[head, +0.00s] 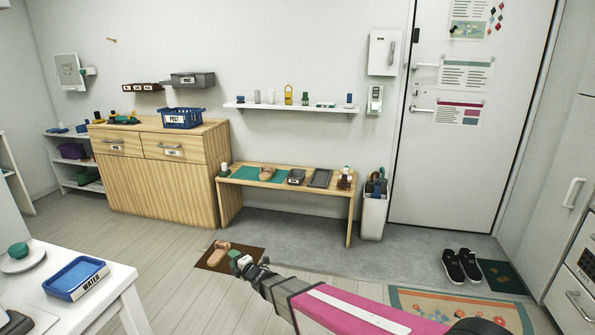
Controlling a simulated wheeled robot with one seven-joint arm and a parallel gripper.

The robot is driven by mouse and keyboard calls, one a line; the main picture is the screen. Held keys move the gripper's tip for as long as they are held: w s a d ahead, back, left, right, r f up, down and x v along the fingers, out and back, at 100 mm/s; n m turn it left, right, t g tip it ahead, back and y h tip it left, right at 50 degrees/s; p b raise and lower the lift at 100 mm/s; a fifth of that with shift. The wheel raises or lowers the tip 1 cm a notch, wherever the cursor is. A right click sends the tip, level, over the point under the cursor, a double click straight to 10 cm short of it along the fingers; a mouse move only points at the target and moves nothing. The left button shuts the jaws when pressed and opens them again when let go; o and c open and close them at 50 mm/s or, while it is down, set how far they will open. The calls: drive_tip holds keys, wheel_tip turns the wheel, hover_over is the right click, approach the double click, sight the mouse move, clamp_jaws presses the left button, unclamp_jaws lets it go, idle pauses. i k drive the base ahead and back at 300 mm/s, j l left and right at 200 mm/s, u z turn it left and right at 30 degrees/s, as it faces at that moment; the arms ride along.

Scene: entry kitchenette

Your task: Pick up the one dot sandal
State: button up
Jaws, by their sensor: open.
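A tan sandal (219,250) lies on a dark brown mat (207,263) on the floor, left of my gripper. Another tan sandal (267,173) sits on the wooden bench at the back. Both are too small for any dots to be made out. My gripper (242,262) is open over the right part of the mat, close beside the floor sandal in the picture. A small green and white thing shows at its tips; I cannot tell what it is. The gripper hides part of the mat.
The wooden bench (235,184) also holds a green mat, trays and small items. A white bin (373,215) stands beside it. Black shoes (461,265) lie near the door. A white table (95,307) with a blue tray (76,278) is at front left. The floor between is clear.

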sight(265, 175)
drive_tip(key=i+u, duration=0.45)
drive_tip(key=i, duration=0.2)
drive_tip(key=i+l+u, duration=0.2)
drive_tip(key=i+u, duration=0.2)
drive_tip(key=i, duration=0.3)
drive_tip(key=i+j, duration=0.1)
drive_tip(key=i, duration=0.3)
drive_tip(key=i+j, duration=0.1)
drive_tip(key=i, duration=0.25)
drive_tip(key=i+j+z, duration=0.15)
drive_tip(key=z, duration=0.3)
drive_tip(key=j+z, duration=0.4)
drive_tip(key=i+j+z, duration=0.15)
drive_tip(key=j+z, duration=0.15)
drive_tip(key=z, duration=0.15)
drive_tip(key=j+z, duration=0.3)
drive_tip(key=z, duration=0.15)
drive_tip(key=j+z, duration=0.3)
drive_tip(key=z, duration=0.15)
drive_tip(key=k, duration=0.05)
